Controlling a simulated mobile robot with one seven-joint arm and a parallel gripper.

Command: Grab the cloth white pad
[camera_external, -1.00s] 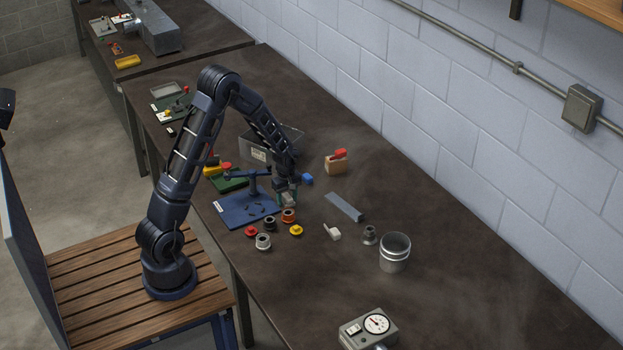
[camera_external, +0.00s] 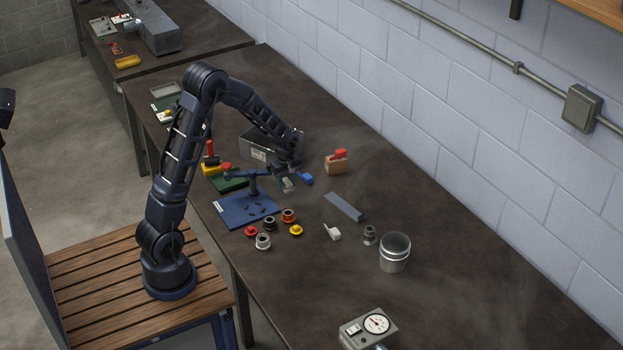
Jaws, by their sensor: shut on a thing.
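My gripper (camera_external: 287,182) is above the bench, just right of the blue fixture's post. It is shut on a small pale piece, which looks like the white cloth pad (camera_external: 288,185). The fingers hide part of the pad, and its weave is too small to make out.
A blue fixture plate (camera_external: 236,212) lies at the bench's near edge with several coloured spools beside it. A grey bin (camera_external: 256,152) stands behind my gripper. A wooden block with a red top (camera_external: 336,164), a grey bar (camera_external: 344,207), a small white piece (camera_external: 332,232) and a metal can (camera_external: 394,253) are to the right.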

